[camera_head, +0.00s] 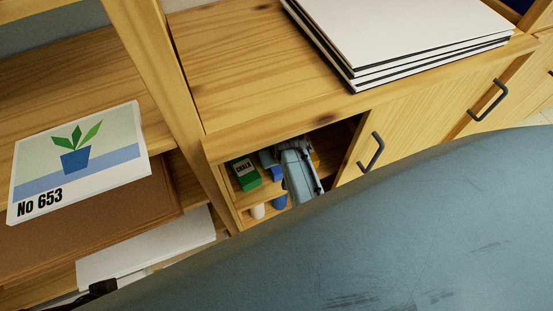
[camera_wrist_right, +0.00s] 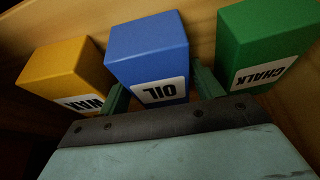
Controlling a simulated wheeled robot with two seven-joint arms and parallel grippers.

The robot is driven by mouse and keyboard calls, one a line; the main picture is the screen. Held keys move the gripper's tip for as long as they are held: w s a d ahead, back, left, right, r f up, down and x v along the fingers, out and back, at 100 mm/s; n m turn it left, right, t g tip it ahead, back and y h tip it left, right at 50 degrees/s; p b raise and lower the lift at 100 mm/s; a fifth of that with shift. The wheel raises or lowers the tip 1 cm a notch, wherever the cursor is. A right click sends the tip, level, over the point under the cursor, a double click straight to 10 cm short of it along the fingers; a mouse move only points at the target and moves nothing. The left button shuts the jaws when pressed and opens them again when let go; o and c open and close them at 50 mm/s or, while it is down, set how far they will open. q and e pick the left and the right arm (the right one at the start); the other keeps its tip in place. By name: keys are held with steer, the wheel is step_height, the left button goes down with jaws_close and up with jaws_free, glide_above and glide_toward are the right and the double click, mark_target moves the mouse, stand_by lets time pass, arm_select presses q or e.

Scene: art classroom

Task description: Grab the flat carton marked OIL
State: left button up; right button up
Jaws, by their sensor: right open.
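The blue carton (camera_wrist_right: 147,51) marked OIL stands in the wrist view between a yellow-orange box and a green one. My right gripper (camera_wrist_right: 160,90) is open, with one finger on each side of the blue carton's near end; I cannot tell whether they touch it. In the head view my right gripper (camera_head: 297,170) reaches into an open cabinet compartment and mostly hides the carton there. My left gripper is not in view.
A green CHALK box (camera_wrist_right: 265,42) stands close on the right and a yellow-orange box (camera_wrist_right: 66,72) on the left. The cabinet's side wall and top frame the opening. White boards (camera_head: 405,35) lie on top.

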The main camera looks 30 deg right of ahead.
steer(key=c, duration=0.8)
